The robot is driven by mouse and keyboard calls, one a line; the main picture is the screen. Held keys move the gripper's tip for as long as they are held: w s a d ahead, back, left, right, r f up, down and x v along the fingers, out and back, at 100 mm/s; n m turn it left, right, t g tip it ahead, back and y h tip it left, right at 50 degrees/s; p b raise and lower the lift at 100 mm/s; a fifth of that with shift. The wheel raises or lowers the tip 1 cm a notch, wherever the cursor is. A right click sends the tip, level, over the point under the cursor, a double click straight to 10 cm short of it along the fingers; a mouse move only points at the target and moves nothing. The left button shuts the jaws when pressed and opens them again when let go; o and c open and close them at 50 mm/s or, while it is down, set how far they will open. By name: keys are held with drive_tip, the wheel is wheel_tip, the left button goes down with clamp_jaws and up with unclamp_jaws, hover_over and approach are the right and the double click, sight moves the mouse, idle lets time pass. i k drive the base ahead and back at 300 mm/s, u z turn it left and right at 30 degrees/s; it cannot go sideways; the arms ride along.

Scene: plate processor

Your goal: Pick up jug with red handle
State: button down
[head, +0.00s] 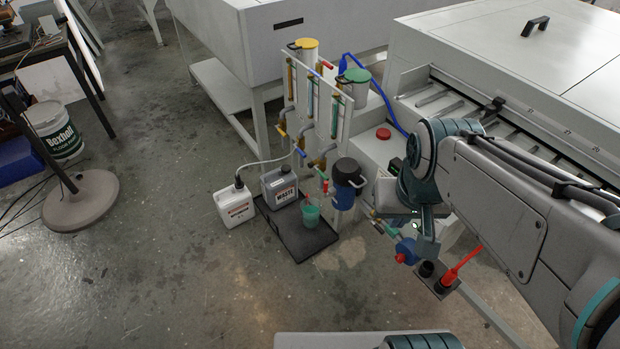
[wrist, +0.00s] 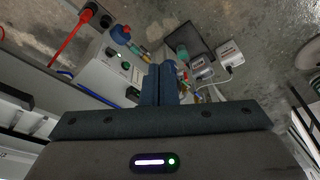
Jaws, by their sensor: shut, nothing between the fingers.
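A small green jug (head: 311,214) with a red part at its top, which looks like its handle, stands on a black tray (head: 300,244) on the floor in the head view. It also shows small beyond my fingers in the wrist view (wrist: 182,52). My gripper (head: 427,252) is well to the right of the jug and above the floor, apart from it. In the wrist view its two fingers (wrist: 158,80) are together with nothing between them.
A grey WASTE canister (head: 280,188) stands on the tray, behind and left of the jug. A white canister (head: 236,204) stands beside the tray. A pipe panel with a blue filter housing (head: 343,196) rises behind and right. Floor in front is clear.

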sight(310, 207)
drive_tip(key=z, duration=0.15)
drive_tip(key=i, duration=1.25)
drive_tip(key=u, duration=0.85)
drive_tip(key=i, duration=0.3)
drive_tip(key=u, duration=0.35)
